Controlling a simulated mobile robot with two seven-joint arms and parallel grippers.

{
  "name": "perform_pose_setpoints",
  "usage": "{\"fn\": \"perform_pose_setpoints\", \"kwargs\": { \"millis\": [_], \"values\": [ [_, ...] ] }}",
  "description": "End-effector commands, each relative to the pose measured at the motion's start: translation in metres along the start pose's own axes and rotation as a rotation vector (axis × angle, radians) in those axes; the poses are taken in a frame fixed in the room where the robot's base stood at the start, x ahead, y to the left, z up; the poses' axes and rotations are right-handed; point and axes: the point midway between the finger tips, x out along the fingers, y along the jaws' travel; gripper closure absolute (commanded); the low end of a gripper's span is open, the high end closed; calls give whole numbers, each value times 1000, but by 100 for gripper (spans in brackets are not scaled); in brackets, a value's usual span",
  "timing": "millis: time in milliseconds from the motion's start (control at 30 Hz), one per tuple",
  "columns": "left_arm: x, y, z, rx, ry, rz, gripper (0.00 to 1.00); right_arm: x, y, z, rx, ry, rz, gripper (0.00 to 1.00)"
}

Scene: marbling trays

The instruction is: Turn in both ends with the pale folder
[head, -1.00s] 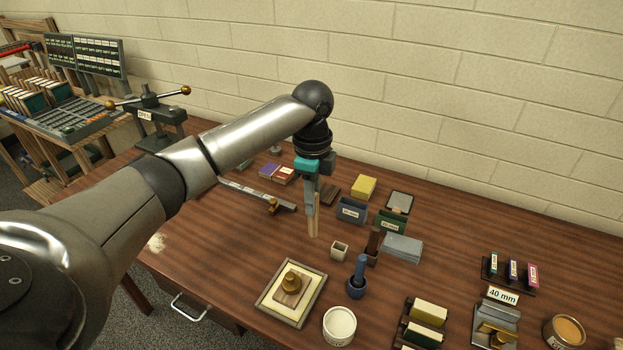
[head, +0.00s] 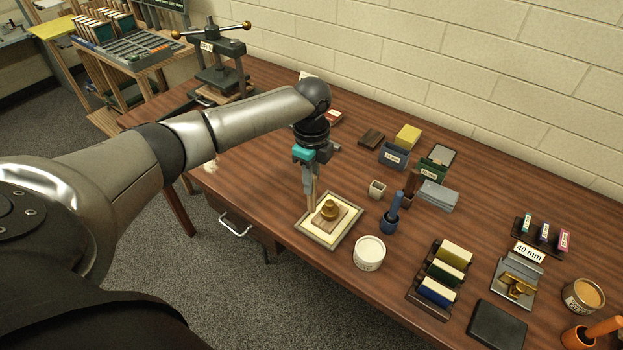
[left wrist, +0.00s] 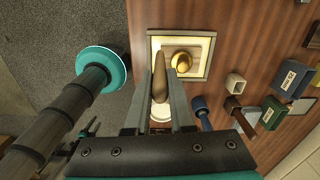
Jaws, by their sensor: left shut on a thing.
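My left gripper (head: 310,182) is shut on a slim pale folder (head: 313,196), which points down. In the left wrist view the folder (left wrist: 160,82) shows as a tan, rounded stick between the two fingers. The folder is at the left edge of a shallow framed tray (head: 311,236); I cannot tell whether its tip touches anything. The tray has a cream inside. A brown board (head: 342,222) lies in it, with a round brass weight (head: 329,209) on top. The work's two ends are too small to make out. My right gripper is out of view.
A small cream cup (head: 377,189) is behind. A rack of coloured blocks (head: 440,280) stands farther right. A press (head: 219,75) stands at the back left.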

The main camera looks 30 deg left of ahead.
Motion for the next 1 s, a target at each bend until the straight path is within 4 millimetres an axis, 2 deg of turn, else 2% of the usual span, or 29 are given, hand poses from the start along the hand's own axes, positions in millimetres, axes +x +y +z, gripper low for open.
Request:
{"fn": "perform_pose_setpoints", "kwargs": {
  "millis": [467,1000],
  "values": [
    [-1,0,0,-1,0,0,100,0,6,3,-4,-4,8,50],
    [15,0,0,0,0,0,100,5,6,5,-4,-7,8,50]
  ]
}}
